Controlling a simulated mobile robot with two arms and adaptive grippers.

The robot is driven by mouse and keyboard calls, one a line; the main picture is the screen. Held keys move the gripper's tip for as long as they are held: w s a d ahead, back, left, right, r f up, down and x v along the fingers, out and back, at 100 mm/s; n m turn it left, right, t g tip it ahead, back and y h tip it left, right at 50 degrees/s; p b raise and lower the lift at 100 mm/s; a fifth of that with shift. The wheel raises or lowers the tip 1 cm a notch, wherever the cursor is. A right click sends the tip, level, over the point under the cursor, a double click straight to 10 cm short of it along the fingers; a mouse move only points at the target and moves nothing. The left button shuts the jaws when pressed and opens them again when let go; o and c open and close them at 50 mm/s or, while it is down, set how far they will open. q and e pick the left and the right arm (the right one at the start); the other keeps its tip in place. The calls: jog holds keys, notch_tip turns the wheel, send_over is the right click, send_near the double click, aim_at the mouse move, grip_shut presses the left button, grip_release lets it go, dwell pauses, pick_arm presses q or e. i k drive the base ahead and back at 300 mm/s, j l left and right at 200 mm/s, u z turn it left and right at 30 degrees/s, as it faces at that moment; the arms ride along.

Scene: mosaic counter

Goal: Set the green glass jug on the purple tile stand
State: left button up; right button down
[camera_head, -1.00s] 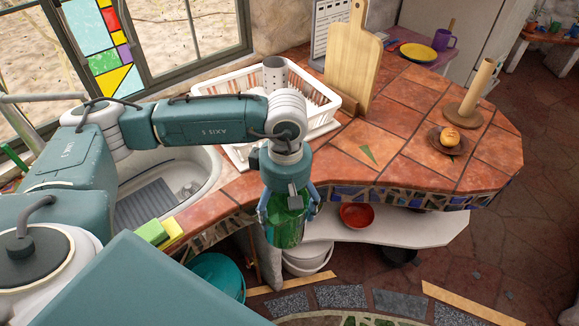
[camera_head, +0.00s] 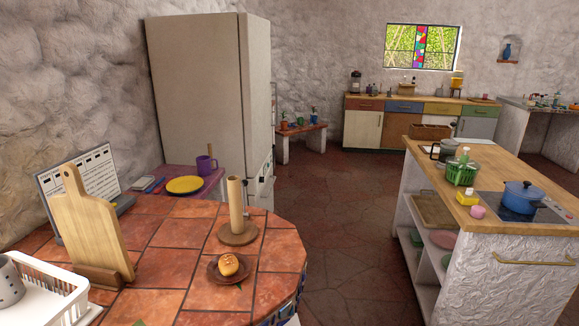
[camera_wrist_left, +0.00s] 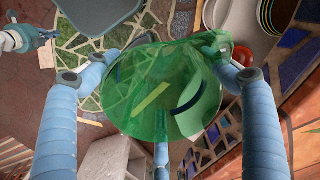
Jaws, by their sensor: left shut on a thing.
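The green glass jug (camera_wrist_left: 150,95) fills the middle of the left wrist view, see-through, with its handle at the upper right. My left gripper (camera_wrist_left: 160,62) is shut on it, with a blue finger on each side. Neither shows clearly in the head view. What looks like my right gripper (camera_wrist_left: 42,36) is at the upper left edge of the wrist view, too small to tell its state. I cannot make out a purple tile stand for certain; a purple-topped table (camera_head: 212,181) stands behind the counter beside the fridge.
The terracotta counter (camera_head: 165,263) holds a cutting board (camera_head: 88,225), a white rack (camera_head: 50,300), a wooden roll holder (camera_head: 235,205) and a bun on a brown plate (camera_head: 213,270). A yellow plate (camera_head: 185,184) and purple mug (camera_head: 205,164) occupy the purple table. Floor (camera_head: 340,220) is open before the island (camera_head: 520,272).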

aim_at(179, 171)
jog(key=i+l+z, duration=0.5)
jog(key=i+z, duration=0.6)
jog(key=i+u, duration=0.35)
jog(key=i, duration=0.2)
jog(key=i+l+u, duration=0.1)
jog(key=i+u, duration=0.3)
jog(key=i, duration=0.2)
jog(key=i+l+u, duration=0.35)
jog(key=i, duration=0.2)
jog(key=i+j+u, duration=0.25)
jog(key=i+u, duration=0.25)
jog(key=i, duration=0.25)
jog(key=i+u, duration=0.45)
jog(key=i, duration=0.3)
jog(key=i+l+u, duration=0.35)
jog(key=i+u, duration=0.15)
jog(key=i, duration=0.2)
